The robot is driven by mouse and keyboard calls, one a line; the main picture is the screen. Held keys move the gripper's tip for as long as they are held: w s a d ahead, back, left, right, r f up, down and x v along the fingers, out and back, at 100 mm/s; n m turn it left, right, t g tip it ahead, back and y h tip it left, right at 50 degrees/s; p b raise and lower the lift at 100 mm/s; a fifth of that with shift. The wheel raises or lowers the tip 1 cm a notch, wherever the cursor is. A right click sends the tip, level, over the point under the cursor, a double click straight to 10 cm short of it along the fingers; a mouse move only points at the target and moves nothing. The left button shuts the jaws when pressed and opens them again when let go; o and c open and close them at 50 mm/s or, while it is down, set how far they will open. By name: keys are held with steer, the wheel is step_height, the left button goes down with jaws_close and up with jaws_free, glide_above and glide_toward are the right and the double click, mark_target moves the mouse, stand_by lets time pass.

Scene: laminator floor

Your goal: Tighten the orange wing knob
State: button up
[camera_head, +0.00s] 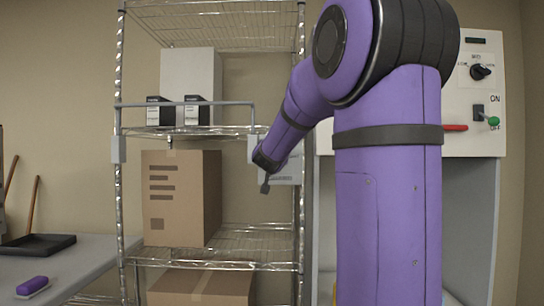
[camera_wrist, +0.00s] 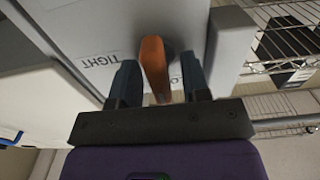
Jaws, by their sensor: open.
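The orange wing knob (camera_wrist: 154,66) shows in the wrist view, on a pale panel (camera_wrist: 96,22) with the printed word TIGHT and another label partly hidden. My gripper (camera_wrist: 158,82) is open, with one dark finger on each side of the knob. I cannot tell whether either finger touches it. In the head view my gripper (camera_head: 265,187) is small, at the end of my purple arm in front of the shelf rack's right side. The knob is not visible there.
A wire shelf rack (camera_head: 209,257) holds a cardboard box (camera_head: 172,200) and small black-and-white boxes (camera_head: 196,110). A control panel (camera_head: 478,130) with a dial and a green-tipped lever is at right. A table (camera_head: 75,272) with a purple brush (camera_head: 32,286) is at left.

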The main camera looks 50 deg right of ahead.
jaws_close()
steer(key=m, duration=0.4)
steer(key=shift+s, duration=0.1)
steer(key=m, duration=0.4)
steer(key=shift+s+d+m, duration=0.1)
steer(key=shift+m, duration=0.2)
steer(key=m, duration=0.4)
steer(key=shift+f+m, duration=0.15)
steer(key=shift+m, duration=0.15)
steer(key=m, duration=0.4)
steer(key=shift+s+d+f+m, duration=0.1)
steer(key=shift+m, duration=0.2)
